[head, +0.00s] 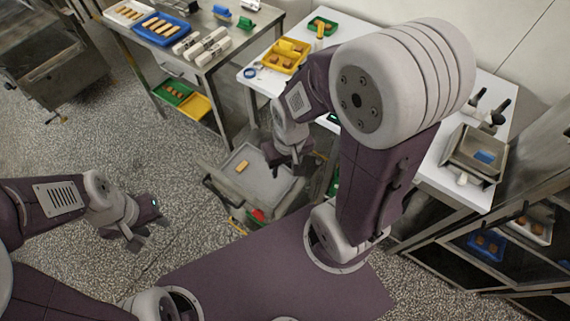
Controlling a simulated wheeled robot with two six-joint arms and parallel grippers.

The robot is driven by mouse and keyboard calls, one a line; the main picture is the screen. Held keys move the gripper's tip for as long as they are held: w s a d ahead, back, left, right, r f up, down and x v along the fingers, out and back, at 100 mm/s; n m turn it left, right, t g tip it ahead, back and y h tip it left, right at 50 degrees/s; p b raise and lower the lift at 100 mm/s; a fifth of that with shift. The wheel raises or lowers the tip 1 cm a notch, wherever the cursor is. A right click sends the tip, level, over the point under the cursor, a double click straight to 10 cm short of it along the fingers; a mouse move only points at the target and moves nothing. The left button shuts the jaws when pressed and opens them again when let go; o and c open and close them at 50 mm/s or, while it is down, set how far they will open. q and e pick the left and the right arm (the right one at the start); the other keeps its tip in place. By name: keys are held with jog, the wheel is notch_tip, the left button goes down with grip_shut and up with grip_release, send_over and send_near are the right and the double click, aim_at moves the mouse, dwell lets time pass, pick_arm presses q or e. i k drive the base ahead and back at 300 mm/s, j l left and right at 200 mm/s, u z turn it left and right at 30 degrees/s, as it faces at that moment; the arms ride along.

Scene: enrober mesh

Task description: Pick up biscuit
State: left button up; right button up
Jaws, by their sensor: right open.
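A small golden biscuit (242,167) lies on the grey top of a low cart (262,184) in the middle of the head view. My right gripper (289,170) hangs over the right part of the cart top, to the right of the biscuit and apart from it. It is open, with nothing seen between its fingers. My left gripper (148,232) is over the bare floor at the left, well away from the cart. Its fingers are small and angled, so its opening is unclear. More biscuits lie in rows in a blue tray (183,41) on the steel table.
The steel table (225,38) also holds a white tray (116,19) of biscuits and pale rollers. A white table (262,78) behind my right arm carries a yellow tray (300,44) and a steel pan (458,168). A rack stands at the right. Speckled floor is free at left.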

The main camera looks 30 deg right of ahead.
aim_at(244, 164)
jog(key=k+z, duration=0.1)
jog(key=z, duration=0.25)
jog(key=k+j+z, duration=0.1)
jog(key=z, duration=0.25)
jog(key=k+z, duration=0.2)
jog(key=z, duration=0.2)
